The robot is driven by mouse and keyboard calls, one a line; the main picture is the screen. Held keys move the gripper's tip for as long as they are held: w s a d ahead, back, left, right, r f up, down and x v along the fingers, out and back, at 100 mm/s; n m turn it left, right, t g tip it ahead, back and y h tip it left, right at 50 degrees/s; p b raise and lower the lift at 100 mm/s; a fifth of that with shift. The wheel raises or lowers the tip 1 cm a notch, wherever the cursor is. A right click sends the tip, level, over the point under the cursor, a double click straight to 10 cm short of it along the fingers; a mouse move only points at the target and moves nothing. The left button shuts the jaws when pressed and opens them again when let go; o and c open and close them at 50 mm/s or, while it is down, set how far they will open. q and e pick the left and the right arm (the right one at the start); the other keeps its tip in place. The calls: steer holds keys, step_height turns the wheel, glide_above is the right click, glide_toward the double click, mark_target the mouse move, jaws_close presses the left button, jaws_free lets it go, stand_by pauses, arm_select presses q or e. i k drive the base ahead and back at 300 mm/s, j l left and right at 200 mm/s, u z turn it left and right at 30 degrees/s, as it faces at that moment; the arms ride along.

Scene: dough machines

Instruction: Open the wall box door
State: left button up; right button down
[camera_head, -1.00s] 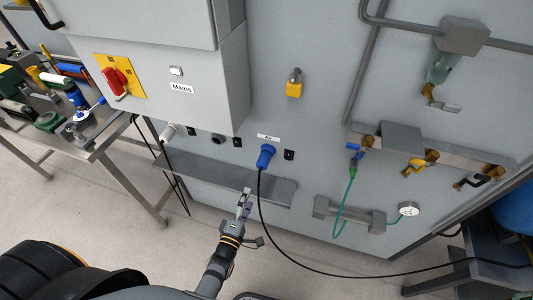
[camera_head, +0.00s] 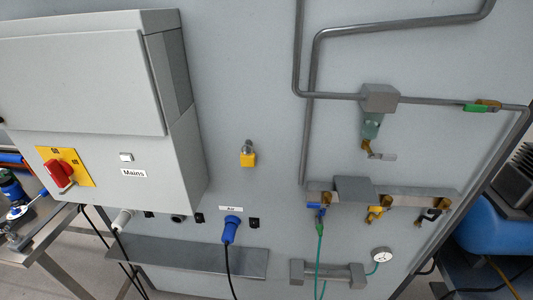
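The wall box (camera_head: 188,150) is a grey cabinet on the wall at the left of the head view. Its door (camera_head: 80,85) is the large grey front panel, and it looks shut. Below the door are a red rotary switch (camera_head: 60,174) on a yellow plate, a small white button (camera_head: 126,157) and a "Mains" label (camera_head: 133,173). A dark piece shows at the door's left side, at the picture's edge. Neither of my grippers is in view.
A yellow padlock (camera_head: 247,158) hangs on the wall right of the box. A blue plug (camera_head: 231,228) with a black cable sits above a grey shelf (camera_head: 190,254). Pipes and a valve manifold (camera_head: 350,190) are at the right. A workbench (camera_head: 38,240) stands at the lower left.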

mark_target(98, 82)
steer(key=u, duration=1.4)
